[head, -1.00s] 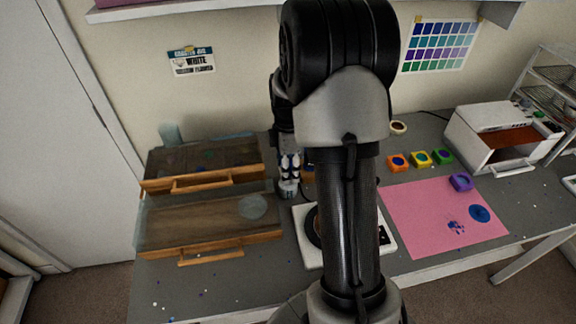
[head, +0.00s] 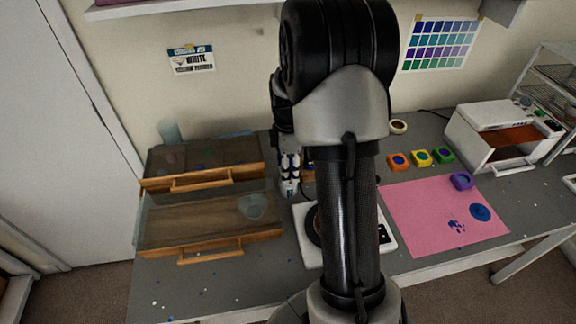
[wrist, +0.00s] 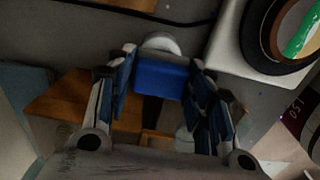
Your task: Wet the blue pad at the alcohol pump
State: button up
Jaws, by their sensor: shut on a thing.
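My gripper (wrist: 160,90) is shut on the blue pad (wrist: 161,79), which sits between the two blue-lined fingers in the wrist view. A dark stem (wrist: 152,110) shows on the near side of the pad. A white round top (wrist: 161,43), which looks like the alcohol pump's, shows just beyond the pad and is partly hidden by it. I cannot tell whether pad and top touch. In the head view my gripper (head: 290,168) points down between the wooden trays and the white scale; the pad cannot be made out there.
Two wooden-fronted trays (head: 210,250) lie left of my gripper. A white scale (head: 303,250) with a dark round item stands close to the right, partly behind my arm. A pink mat (head: 420,225) with a purple block (head: 462,181) lies farther right. A black cable (wrist: 130,10) crosses the table.

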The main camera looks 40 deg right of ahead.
jog(key=shift+f+b, duration=0.35)
jog(key=shift+f, duration=0.3)
dwell(0.4)
jog(key=shift+r, duration=0.15)
dwell(0.4)
jog(key=shift+r+p, duration=2.8)
jog(key=shift+r, duration=0.65)
jog(key=shift+f, duration=0.1)
